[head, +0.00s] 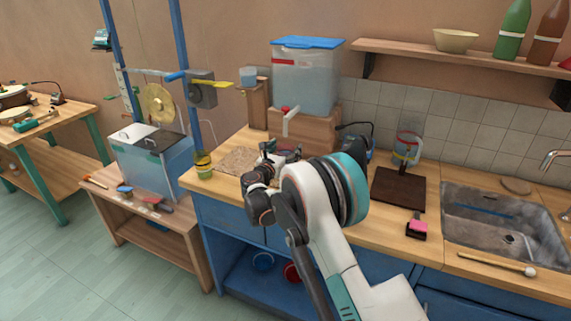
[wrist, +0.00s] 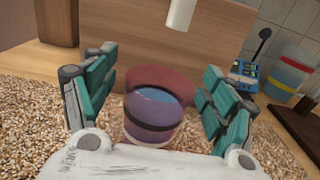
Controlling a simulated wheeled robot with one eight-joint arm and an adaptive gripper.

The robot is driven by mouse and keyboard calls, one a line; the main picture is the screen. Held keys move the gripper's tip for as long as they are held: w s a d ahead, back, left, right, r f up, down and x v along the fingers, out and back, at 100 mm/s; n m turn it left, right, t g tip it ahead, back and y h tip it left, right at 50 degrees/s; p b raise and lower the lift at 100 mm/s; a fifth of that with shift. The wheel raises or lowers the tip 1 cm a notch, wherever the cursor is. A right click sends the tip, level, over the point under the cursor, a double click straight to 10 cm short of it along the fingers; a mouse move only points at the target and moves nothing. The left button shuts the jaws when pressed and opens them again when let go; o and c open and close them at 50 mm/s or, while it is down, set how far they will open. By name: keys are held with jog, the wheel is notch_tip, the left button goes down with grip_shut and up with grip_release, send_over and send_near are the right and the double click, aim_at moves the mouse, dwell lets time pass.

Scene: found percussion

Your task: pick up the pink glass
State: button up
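The pink glass (wrist: 158,106) stands upright in the middle of the wrist view, see-through, with a dark band around it and something bluish inside. It is on or just above a speckled, gravel-like mat (wrist: 30,118). My gripper (wrist: 160,66) is open, with one teal-padded finger on each side of the glass. A narrow gap shows at the left finger; at the right finger I cannot tell whether it touches. In the head view my gripper (head: 268,152) is over the worktop near the wooden block, and my arm hides most of the area around the glass.
A wooden block (head: 318,128) carries a clear water tank (head: 306,82) with a blue lid, its white spout (wrist: 181,14) above and behind the glass. A blue device (wrist: 244,72) and a banded clear container (wrist: 288,72) stand to the right. A yellow-green cup (head: 203,166) is at the worktop's left end.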

grip_shut()
jog(key=shift+r, duration=0.2)
